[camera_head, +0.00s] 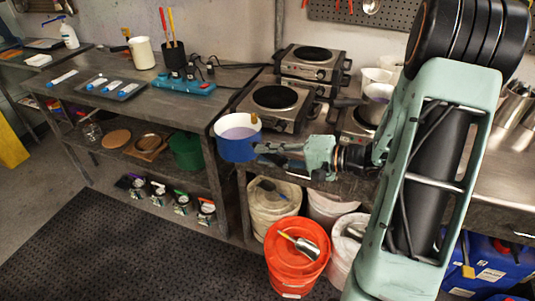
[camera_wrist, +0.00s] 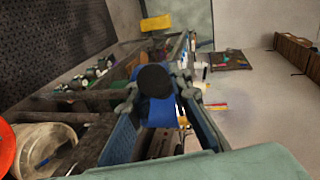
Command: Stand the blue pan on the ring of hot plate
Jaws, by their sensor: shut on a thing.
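The blue pan (camera_head: 238,148) is blue outside with a pale inside and holds a purple liquid. It is upright at the front left of the near-left hot plate (camera_head: 274,99), off its ring. My gripper (camera_head: 262,151) comes from the right and is shut on the pan; the exact grip is hard to make out. In the wrist view, a blue part (camera_wrist: 160,112) with a dark round end shows between the fingers. Another hot plate (camera_head: 312,57) stands behind, and a third (camera_head: 358,122) is partly hidden by my arm. The near-left plate's dark ring is bare.
Another pan (camera_head: 377,92) stands at the right hot plate. A blue power strip (camera_head: 183,84), a dark cup with tools (camera_head: 175,61) and a cream jug (camera_head: 142,52) stand on the left bench. An orange bucket (camera_head: 296,262) and white buckets stand below. Cables run behind the strip.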

